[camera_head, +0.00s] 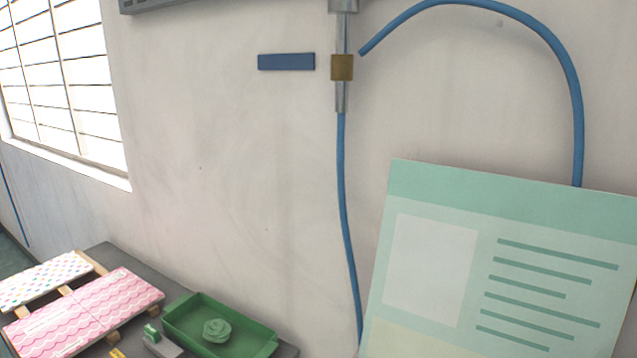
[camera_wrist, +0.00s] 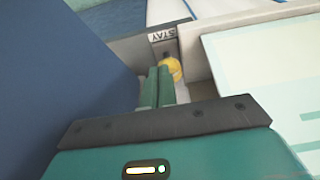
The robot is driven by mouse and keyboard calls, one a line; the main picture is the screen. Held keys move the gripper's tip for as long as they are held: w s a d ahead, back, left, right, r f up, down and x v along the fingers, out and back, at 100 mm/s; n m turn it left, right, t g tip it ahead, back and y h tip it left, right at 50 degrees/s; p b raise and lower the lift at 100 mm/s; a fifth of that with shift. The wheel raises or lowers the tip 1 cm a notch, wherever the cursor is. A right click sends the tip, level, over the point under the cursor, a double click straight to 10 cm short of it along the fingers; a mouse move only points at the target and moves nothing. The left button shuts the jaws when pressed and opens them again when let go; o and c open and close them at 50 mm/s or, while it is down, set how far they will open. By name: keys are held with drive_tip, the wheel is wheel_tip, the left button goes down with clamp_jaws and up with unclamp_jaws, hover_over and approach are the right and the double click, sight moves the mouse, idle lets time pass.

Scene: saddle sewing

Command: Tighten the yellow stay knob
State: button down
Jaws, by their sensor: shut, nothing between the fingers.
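The yellow stay knob (camera_wrist: 171,69) is in the upper middle of the wrist view, just below a white label (camera_wrist: 162,34) reading STAY. A dark piece sits at the knob's top edge. My gripper (camera_wrist: 158,72) has its two green fingers side by side, shut and empty. The fingertips are right at the knob's left and lower side and cover part of it. I cannot tell whether they touch it. The knob and gripper are not identifiable in the head view.
A pale green printed board (camera_head: 440,240) stands at the right, close beside the gripper in the wrist view. A dark blue surface (camera_wrist: 60,80) fills the left there. A green tray (camera_head: 185,325) and pink patterned pieces (camera_head: 85,312) lie on a grey bench. A blue hose (camera_head: 347,220) hangs along the wall.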

drive_tip(key=shift+s+x, duration=0.25)
drive_tip(key=shift+x, duration=1.05)
drive_tip(key=shift+w+a, duration=0.1)
drive_tip(key=shift+w, duration=0.2)
drive_tip(key=shift+w+a+f, duration=0.1)
drive_tip(key=shift+a, duration=0.1)
drive_tip(key=shift+w+a, duration=0.25)
drive_tip(key=shift+a, duration=0.15)
drive_tip(key=shift+s+a, duration=0.1)
drive_tip(key=shift+s, duration=0.05)
drive_tip(key=shift+s+a, duration=0.1)
drive_tip(key=shift+s, duration=0.15)
drive_tip(key=w+v, duration=0.1)
drive_tip(key=v, duration=0.5)
drive_tip(key=shift+w+d, duration=0.15)
drive_tip(key=shift+d, duration=0.15)
